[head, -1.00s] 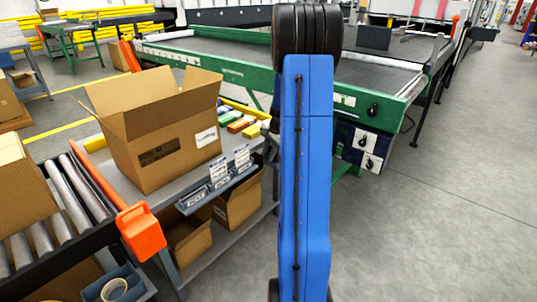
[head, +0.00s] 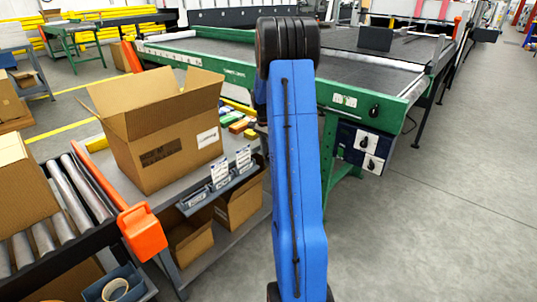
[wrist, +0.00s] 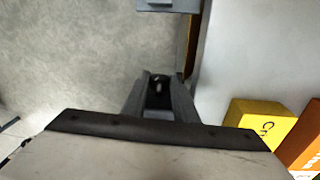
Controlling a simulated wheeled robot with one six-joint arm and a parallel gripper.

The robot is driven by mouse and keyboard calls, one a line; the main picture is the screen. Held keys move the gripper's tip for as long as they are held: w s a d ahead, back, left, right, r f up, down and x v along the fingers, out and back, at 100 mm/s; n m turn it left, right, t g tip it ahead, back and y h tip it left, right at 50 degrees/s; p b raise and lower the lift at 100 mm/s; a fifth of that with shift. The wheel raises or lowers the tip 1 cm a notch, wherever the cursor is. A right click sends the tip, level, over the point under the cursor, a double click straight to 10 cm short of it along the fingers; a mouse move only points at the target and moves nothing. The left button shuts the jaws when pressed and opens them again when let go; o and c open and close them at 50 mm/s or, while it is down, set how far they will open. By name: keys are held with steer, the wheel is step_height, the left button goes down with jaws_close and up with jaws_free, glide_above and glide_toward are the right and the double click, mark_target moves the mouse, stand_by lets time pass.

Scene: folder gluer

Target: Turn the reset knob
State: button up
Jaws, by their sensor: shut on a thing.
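A black knob (head: 374,111) sits on the green rail of the machine. Below it, a dark blue box carries two white plates with dark knobs, an upper one (head: 362,142) and a lower one (head: 371,163). I cannot tell which of these is the reset knob. In the wrist view my gripper (wrist: 159,92) is shut on a small dark thing (wrist: 158,86), too dark to name. The gripper is over the edge of a grey surface, with floor to its left. In the head view my blue arm hides it.
A yellow box (wrist: 257,117) and an orange box (wrist: 303,140) lie right of my gripper. An open carton (head: 160,130) stands on the grey table at left, beside a roller conveyor (head: 68,195). Open floor (head: 440,220) lies to the right.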

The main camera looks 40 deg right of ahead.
steer(key=shift+s, duration=0.1)
steer(key=o, duration=1)
steer(key=shift+s+t, duration=0.2)
steer(key=shift+t, duration=0.9)
steer(key=shift+s+t, duration=0.2)
steer(key=shift+t, duration=0.9)
steer(key=d+v, duration=0.1)
steer(key=v, duration=1.6)
steer(key=s+a+f+n+h, duration=0.1)
steer(key=a+h, duration=0.2)
steer(key=a, duration=0.3)
steer(key=shift+s+a+n+t, duration=0.2)
steer(key=shift+a+n+t, duration=0.1)
steer(key=shift+t, duration=0.1)
steer(key=shift+f, duration=0.15)
